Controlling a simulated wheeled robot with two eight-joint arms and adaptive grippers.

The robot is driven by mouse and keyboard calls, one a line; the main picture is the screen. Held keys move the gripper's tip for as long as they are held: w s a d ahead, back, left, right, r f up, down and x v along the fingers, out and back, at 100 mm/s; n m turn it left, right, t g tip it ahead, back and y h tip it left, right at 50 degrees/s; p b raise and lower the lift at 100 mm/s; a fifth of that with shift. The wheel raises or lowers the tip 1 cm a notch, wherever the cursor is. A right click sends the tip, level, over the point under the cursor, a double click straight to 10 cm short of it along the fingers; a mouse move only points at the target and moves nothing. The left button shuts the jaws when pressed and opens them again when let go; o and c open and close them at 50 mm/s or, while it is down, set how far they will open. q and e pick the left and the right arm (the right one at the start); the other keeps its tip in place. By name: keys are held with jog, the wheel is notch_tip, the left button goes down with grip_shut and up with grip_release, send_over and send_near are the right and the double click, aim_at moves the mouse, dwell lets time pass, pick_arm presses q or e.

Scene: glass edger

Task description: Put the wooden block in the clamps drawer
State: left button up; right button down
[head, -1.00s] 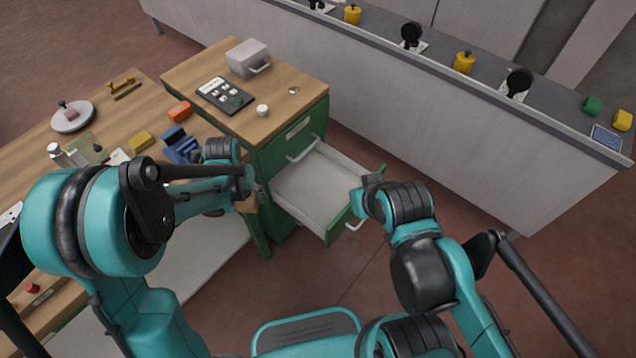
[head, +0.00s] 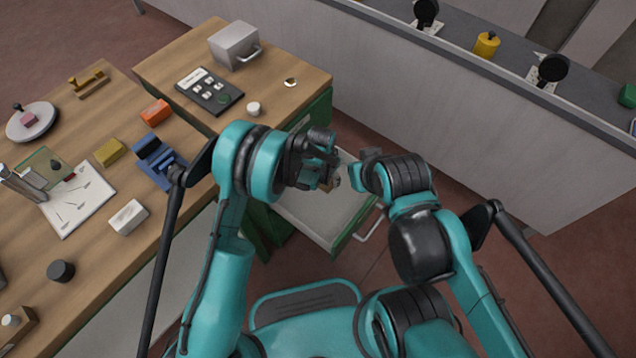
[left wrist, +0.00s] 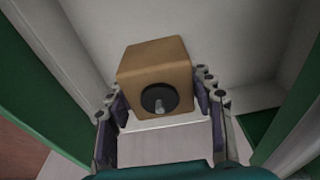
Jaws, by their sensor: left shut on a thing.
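The wooden block (left wrist: 155,72), tan with a round black disc and pin on one face, is between the fingers of my left gripper (left wrist: 162,125) in the left wrist view. The left gripper is shut on it. In the head view my left gripper (head: 325,180) is over the open drawer (head: 315,218), which has a pale inside and a green front; the block is mostly hidden there. Pale drawer floor and walls show around the block in the wrist view. My right gripper (head: 362,178) is beside the drawer's right side; its fingers are unclear.
The drawer cabinet's wooden top (head: 285,95) holds a grey box (head: 233,45), a black control panel (head: 209,91) and a white knob (head: 253,108). The workbench at left holds a blue clamp (head: 158,160), an orange block (head: 155,110) and a yellow block (head: 109,152). A grey counter stands behind.

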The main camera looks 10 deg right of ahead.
pick_arm(q)
notch_tip(320, 180, down, 9)
jog(key=b, duration=0.3)
jog(key=shift+r, duration=0.15)
jog(key=o, duration=1.3)
jog(key=shift+c, duration=0.2)
jog(key=r+p, duration=0.1)
jog(key=r, duration=0.3)
jog(key=a+r+p, duration=0.1)
jog(key=r, duration=0.3)
jog(key=s+r+p, duration=0.1)
jog(key=r+p, duration=0.1)
jog(key=r, duration=0.2)
jog(key=shift+s+a, duration=0.1)
jog(key=shift+a, duration=0.15)
